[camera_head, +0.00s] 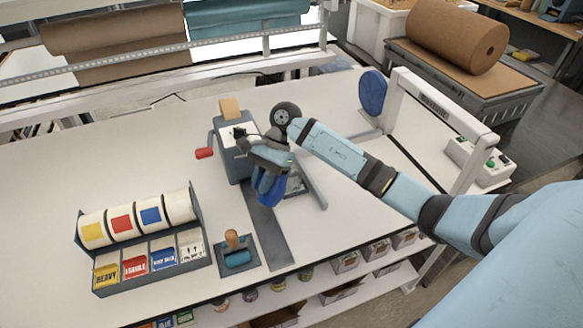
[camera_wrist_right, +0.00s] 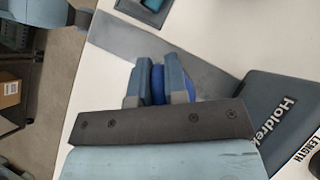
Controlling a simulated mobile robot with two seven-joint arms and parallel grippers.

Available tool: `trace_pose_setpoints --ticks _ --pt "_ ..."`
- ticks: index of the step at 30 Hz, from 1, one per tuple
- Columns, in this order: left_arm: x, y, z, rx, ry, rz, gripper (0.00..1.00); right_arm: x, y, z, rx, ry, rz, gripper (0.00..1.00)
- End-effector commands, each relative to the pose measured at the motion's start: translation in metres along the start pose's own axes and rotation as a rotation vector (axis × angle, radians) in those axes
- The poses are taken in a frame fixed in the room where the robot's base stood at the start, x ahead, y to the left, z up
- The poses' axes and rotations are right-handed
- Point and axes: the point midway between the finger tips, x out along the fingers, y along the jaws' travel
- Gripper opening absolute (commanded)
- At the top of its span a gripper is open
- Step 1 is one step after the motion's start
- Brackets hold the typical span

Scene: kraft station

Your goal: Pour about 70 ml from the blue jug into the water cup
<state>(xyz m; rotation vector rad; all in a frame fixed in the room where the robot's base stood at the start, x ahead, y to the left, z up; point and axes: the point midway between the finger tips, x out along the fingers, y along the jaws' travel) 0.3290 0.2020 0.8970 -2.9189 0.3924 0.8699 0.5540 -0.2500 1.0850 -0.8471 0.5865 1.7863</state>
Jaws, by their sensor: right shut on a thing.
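The blue jug (camera_head: 269,188) is in my right gripper (camera_head: 272,165), in front of the grey tape machine (camera_head: 231,150) and above the packing table (camera_head: 340,240). In the right wrist view my right gripper's fingers (camera_wrist_right: 159,82) are shut on the blue jug (camera_wrist_right: 158,90), of which only a narrow strip shows between them. The gripper hides much of the jug, and I cannot tell how far it is tilted. I cannot make out the water cup in either view. My left gripper is not in view.
A label rack (camera_head: 205,247) and a wooden-handled roller on a small tray (camera_head: 252,262) stand at the left front. A red crank handle (camera_head: 204,153) juts from the machine's left side. A round blue panel (camera_head: 372,93) and a white post frame (camera_head: 440,100) stand to the right.

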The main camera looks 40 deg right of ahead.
Motion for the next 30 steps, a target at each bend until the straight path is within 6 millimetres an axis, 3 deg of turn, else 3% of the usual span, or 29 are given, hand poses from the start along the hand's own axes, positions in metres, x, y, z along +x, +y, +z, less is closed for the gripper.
trace_pose_setpoints --ticks 8,16,30 --pt "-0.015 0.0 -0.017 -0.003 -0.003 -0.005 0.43 -0.016 0.0 0.003 0.0 -0.124 -0.001 0.0" --pt "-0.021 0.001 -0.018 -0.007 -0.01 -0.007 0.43 -0.016 0.0 -0.002 0.0 -0.2 -0.001 0.0" --pt "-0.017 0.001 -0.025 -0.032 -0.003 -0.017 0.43 -0.017 0.0 -0.007 -0.002 -0.275 -0.002 0.0"
